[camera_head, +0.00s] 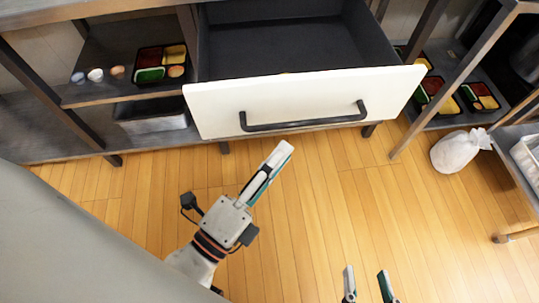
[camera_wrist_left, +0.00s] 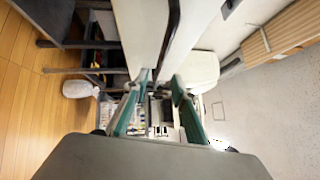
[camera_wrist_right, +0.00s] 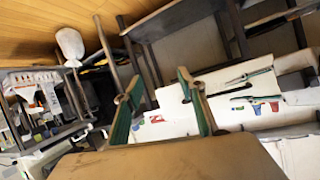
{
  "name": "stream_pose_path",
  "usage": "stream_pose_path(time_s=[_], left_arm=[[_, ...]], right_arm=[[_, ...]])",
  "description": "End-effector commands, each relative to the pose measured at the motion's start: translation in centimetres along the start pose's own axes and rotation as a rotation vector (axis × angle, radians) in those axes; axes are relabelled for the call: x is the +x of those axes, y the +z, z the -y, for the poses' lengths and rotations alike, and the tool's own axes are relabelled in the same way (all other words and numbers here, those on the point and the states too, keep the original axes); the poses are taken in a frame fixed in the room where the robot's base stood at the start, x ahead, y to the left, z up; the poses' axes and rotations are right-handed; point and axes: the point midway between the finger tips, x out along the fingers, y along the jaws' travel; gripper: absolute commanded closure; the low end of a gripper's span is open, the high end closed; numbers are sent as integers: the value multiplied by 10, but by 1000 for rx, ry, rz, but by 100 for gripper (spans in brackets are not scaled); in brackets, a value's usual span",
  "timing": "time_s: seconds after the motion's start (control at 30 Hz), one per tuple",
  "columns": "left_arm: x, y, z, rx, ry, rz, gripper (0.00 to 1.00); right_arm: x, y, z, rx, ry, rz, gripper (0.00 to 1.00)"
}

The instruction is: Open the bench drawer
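The bench drawer has a white front (camera_head: 310,97) and a dark interior (camera_head: 285,40). It is pulled out from the bench, with its empty inside showing in the head view. A dark bar handle (camera_head: 305,122) runs across the front. My left gripper (camera_head: 284,150) is just in front of the drawer, below the handle and apart from it. Its fingers are apart and empty in the left wrist view (camera_wrist_left: 161,80). My right gripper (camera_head: 366,270) is at the bottom of the head view, away from the drawer. Its fingers are spread and empty in the right wrist view (camera_wrist_right: 155,85).
A bento tray (camera_head: 160,64) and small cups (camera_head: 96,75) stand on the left shelf, above a grey bin (camera_head: 152,115). More trays (camera_head: 480,97) are on the right. A white sack (camera_head: 455,150) lies on the floor at right. The wooden floor before the drawer is clear.

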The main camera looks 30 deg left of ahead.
Motion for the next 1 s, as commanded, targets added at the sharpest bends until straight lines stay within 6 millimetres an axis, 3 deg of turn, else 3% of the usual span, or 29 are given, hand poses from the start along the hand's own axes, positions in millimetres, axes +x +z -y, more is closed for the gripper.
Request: stream_pose_path(time_s=[0.23,0.83,0.93,1.0], left_arm=[[-23,0,0,1,0,0,74],[-24,0,1,0,-2,1,74],[-19,3,16,6,-29,4,74],[-10,8,42,15,-73,9,74]], right_arm=[[0,0,0,0,0,-1,60],[0,-1,0,0,0,-2,60],[-1,-3,-2,-19,4,0,60],[-3,-4,-5,-49,11,5,60]])
